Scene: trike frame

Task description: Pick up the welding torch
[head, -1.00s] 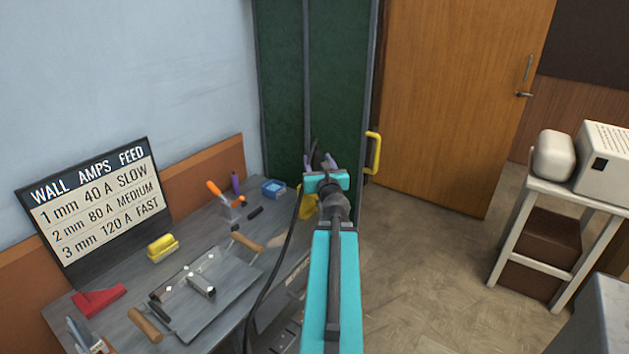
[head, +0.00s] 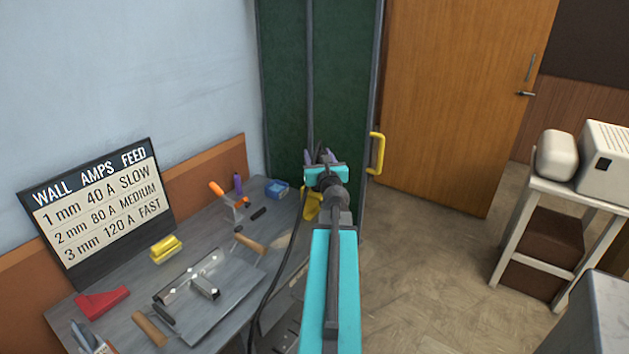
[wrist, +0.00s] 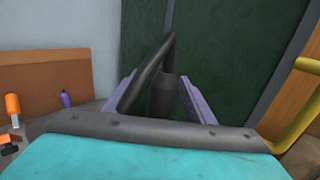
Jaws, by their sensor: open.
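My gripper (head: 322,158) is stretched out past the far end of the bench, in front of the green screen. In the wrist view its two purple fingers (wrist: 160,82) stand apart. A dark grey cylinder with a bent tube, which looks like the welding torch (wrist: 161,96), shows between the fingers. I cannot tell whether either finger touches it. Its lower part is hidden behind the gripper's grey edge. In the head view the torch is hidden by my arm, and a black cable (head: 272,285) hangs down beside the arm.
A yellow piece (head: 312,205) is beside my arm. A yellow handle (head: 376,153) edges the green screen (head: 285,90).

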